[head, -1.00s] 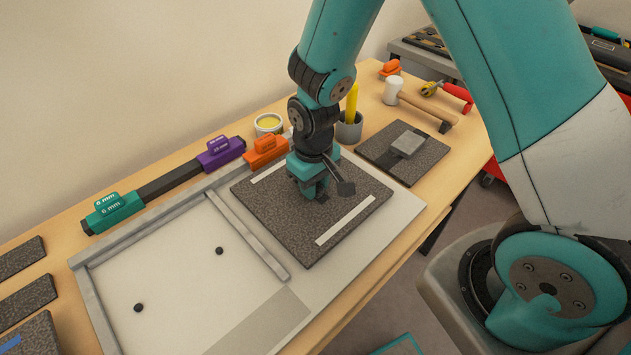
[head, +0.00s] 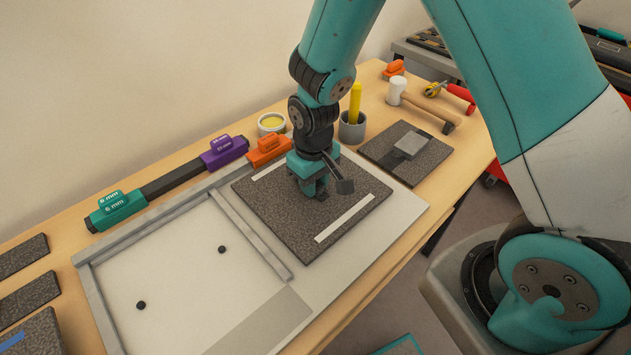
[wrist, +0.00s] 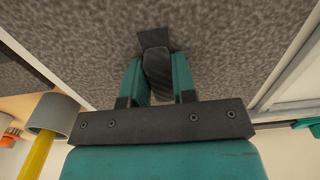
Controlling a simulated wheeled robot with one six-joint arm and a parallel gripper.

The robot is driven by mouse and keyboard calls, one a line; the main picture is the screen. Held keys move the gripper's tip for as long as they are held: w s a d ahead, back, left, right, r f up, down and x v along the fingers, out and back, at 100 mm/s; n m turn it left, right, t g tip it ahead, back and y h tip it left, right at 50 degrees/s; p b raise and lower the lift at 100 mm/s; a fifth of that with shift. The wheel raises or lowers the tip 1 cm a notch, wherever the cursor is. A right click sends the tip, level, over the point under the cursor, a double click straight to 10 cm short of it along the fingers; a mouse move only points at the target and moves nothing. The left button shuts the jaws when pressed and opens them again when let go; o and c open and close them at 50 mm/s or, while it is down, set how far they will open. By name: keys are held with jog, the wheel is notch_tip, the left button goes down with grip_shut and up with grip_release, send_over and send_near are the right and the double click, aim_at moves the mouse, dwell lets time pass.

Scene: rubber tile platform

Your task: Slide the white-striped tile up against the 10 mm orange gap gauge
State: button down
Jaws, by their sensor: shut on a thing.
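The white-striped tile (head: 270,205) is a dark speckled square with a white stripe near two opposite edges. It lies flat on the pale board, right of a grey bar (head: 250,233), with a narrow gap along its left edge. My gripper (head: 315,190) is down at the tile's middle, and in the wrist view (wrist: 157,82) its teal fingers are shut on a dark block on the tile. An orange gap gauge (head: 267,152) sits behind the tile at the board's back edge; its marking is not readable. My gripper's wrist hides part of the tile's back.
A purple gauge (head: 224,152) and a teal gauge (head: 115,208) lie along the back left. A yellow-handled tool stands in a grey cup (head: 352,132). Another tile (head: 375,155), a mallet (head: 415,100) and another orange piece (head: 393,69) are right. The board's left area is mostly clear.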

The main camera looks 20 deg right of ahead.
jog(key=shift+w+a, duration=0.2)
jog(key=shift+w, duration=0.45)
jog(key=c, duration=0.8)
grip_release()
jog(key=shift+c, duration=0.2)
notch_tip(320, 180, up, 18)
jog(key=shift+f, duration=0.25)
jog(key=s+a+r+n+y, duration=0.1)
jog(key=s+a+r+y, duration=0.1)
jog(key=s, duration=0.8)
jog(key=s+a+r+n+y, duration=0.2)
jog(key=s+r, duration=0.3)
jog(key=s, duration=0.5)
jog(key=shift+r+p, duration=0.15)
jog(key=shift+p, duration=0.15)
